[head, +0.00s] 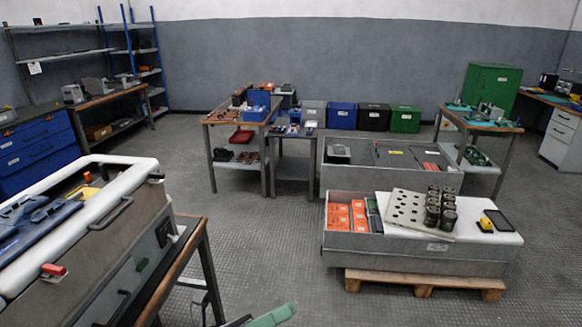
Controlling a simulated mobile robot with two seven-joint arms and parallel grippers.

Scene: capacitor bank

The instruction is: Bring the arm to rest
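A green, rounded tip at the bottom edge of the head view appears to be part of my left gripper (268,317). A small darker piece shows beside it. The rest of the gripper and its arm are cut off by the frame edge, so I cannot tell whether it is open or shut. It appears in front of the bare floor, and I see nothing held at the visible tip. My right gripper is not in view.
A workbench with a white-rimmed grey case (150,235) stands close at left. A grey crate (420,255) on a wooden pallet (420,282) holds orange boxes (346,216) and a white panel with several dark cylinders. Bare floor (265,255) lies between them.

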